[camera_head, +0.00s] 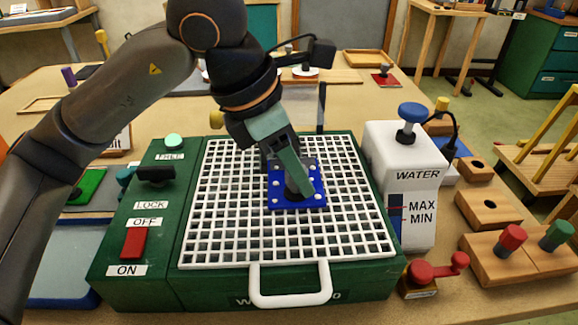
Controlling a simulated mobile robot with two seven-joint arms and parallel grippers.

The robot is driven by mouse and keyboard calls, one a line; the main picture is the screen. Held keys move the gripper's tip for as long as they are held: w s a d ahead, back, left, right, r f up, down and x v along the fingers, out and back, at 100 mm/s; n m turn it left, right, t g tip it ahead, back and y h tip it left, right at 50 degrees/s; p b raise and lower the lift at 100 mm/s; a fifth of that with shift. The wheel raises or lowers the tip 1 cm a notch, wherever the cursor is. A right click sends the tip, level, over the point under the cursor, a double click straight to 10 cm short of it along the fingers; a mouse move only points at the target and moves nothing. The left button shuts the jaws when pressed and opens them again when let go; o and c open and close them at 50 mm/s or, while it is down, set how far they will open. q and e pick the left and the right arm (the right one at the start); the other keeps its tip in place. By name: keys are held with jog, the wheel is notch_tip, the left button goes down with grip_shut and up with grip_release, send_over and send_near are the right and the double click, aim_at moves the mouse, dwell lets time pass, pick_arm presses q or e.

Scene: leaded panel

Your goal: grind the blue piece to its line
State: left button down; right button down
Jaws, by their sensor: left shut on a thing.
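The blue piece (314,200) is a square plate with white dots along its edges, lying over the white grid (230,215) of the green grinder (350,280). My left gripper (298,188) comes down from above and is shut on a dark upright part in the middle of the blue piece. The fingers hide part of the plate, and I cannot see its line or a grinding head. The red switch (134,242) sits between the OFF and ON labels; which way it is set is unclear. My right gripper is out of view.
A white water tank (398,155) with MAX and MIN marks and a blue knob (412,112) stands right of the grid. A red crank (435,270) and wooden blocks (490,208) lie further right. A white handle (290,300) sticks out in front.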

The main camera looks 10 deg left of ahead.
pick_arm(q)
jog(key=shift+s+d+b, duration=0.25)
jog(key=shift+s+b, duration=0.05)
jog(key=shift+s, duration=0.7)
jog(key=shift+s+d+b, duration=0.25)
jog(key=shift+s+b, duration=0.05)
jog(key=shift+s, duration=0.65)
jog(key=shift+c, duration=2.2)
grip_release()
jog(key=shift+f, duration=0.1)
